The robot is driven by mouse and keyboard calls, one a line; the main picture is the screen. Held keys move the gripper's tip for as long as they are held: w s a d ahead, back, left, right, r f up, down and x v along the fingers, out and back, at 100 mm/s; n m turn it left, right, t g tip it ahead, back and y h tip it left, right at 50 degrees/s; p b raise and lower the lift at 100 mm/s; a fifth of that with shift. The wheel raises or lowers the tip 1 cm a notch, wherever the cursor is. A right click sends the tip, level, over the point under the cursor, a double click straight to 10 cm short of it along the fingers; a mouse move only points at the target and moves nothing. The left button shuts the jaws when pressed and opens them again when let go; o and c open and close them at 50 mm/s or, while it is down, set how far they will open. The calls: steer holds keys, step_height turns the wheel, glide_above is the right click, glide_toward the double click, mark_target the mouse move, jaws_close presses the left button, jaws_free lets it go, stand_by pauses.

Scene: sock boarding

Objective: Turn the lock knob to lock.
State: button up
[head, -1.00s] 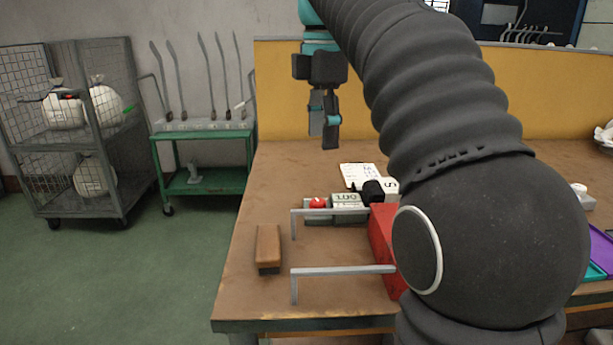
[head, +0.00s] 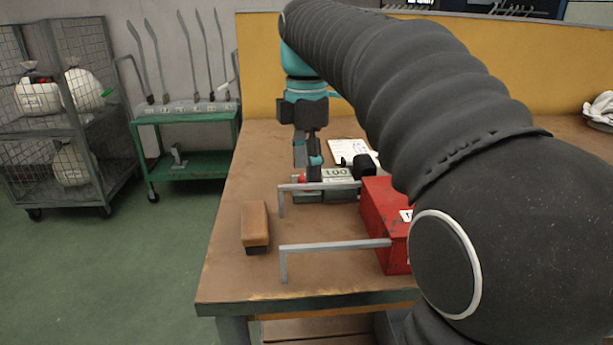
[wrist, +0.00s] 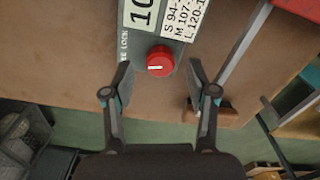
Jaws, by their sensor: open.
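The lock knob (wrist: 160,61) is a round red knob with a white mark, on the end of a grey-green unit (wrist: 103,35) with partly readable "LOCK" lettering beside it. In the wrist view my gripper (wrist: 161,78) is open, with one finger on each side of the knob in the picture; I cannot tell the height gap. The unit's display (head: 337,173) reads "100".
A red box (head: 383,215) with two grey metal bars (head: 335,246) stands right of and nearer than the knob. A brown block (head: 255,223) lies on the table at left. A white printed card (head: 350,151) lies behind the unit.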

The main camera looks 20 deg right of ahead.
steer(key=shift+f, duration=0.85)
jaws_close()
steer(key=shift+r, duration=0.1)
steer(key=m+p, duration=0.2)
steer(key=m, duration=0.1)
steer(key=shift+m, duration=0.3)
steer(key=m, duration=0.5)
steer(key=shift+p, duration=0.35)
